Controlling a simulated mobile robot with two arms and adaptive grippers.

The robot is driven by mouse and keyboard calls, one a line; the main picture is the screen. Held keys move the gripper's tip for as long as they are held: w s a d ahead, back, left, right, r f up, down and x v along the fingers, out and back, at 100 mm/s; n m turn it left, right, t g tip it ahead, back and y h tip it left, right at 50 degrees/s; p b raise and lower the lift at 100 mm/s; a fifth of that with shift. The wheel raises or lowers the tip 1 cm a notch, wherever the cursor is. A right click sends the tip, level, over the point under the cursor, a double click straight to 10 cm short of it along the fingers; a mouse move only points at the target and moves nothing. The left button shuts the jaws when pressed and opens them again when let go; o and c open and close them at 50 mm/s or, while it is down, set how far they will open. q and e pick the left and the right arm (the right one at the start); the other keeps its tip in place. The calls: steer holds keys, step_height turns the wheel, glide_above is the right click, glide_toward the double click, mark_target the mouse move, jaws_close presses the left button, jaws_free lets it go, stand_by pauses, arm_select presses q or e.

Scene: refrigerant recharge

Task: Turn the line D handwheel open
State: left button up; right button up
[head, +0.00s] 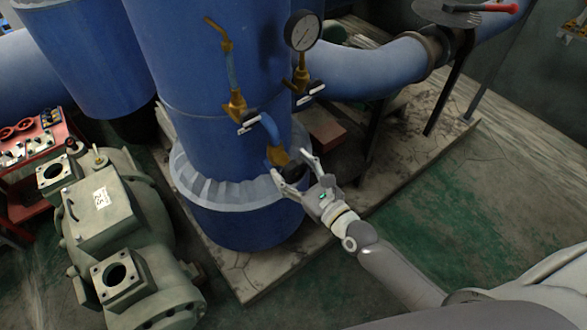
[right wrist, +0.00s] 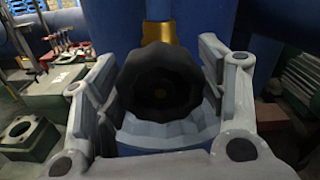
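A dark round handwheel (right wrist: 160,85) fills the middle of the right wrist view. Behind it shows a brass valve body (right wrist: 160,32) on a blue pipe. In the head view the brass valve (head: 278,156) sits low on the big blue tank (head: 220,80), with the dark handwheel (head: 292,171) at its front, partly hidden by my gripper. My right gripper (head: 293,172) is open, its fingers on either side of the handwheel; in the wrist view gaps show between wheel and fingers. Whether this is line D cannot be read. My left gripper is not in view.
A pressure gauge (head: 302,31) and other brass valves (head: 236,107) are on the tank above. A grey-green compressor (head: 115,215) stands at left beside a red cart (head: 30,150) with tools. A blue pipe (head: 365,70) runs right. The green floor (head: 440,215) at right is clear.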

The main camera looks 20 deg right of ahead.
steer(key=c, duration=0.5)
